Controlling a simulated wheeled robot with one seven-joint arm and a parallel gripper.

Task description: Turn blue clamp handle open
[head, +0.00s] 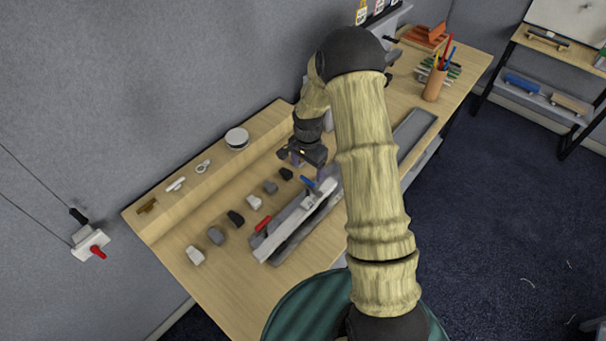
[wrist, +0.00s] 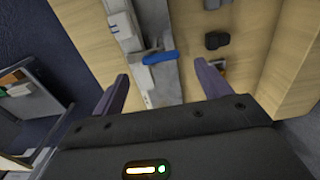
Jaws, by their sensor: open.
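The blue clamp handle (head: 307,182) sits on a long grey-white fixture (head: 290,222) on the wooden table. In the wrist view the blue handle (wrist: 159,57) lies across the fixture, just beyond and between my two fingers. My gripper (head: 300,160) is above the table close to the blue handle. In the wrist view my gripper (wrist: 160,82) is open and empty, with its fingers wide apart. No contact with the handle shows. A red handle (head: 263,223) is at the near left end of the fixture.
Several grey and white blocks (head: 254,202) lie in a row left of the fixture. A raised wooden ledge (head: 165,215) along the wall holds a round white object (head: 237,138) and small parts. A pencil cup (head: 435,83) stands toward the far right end.

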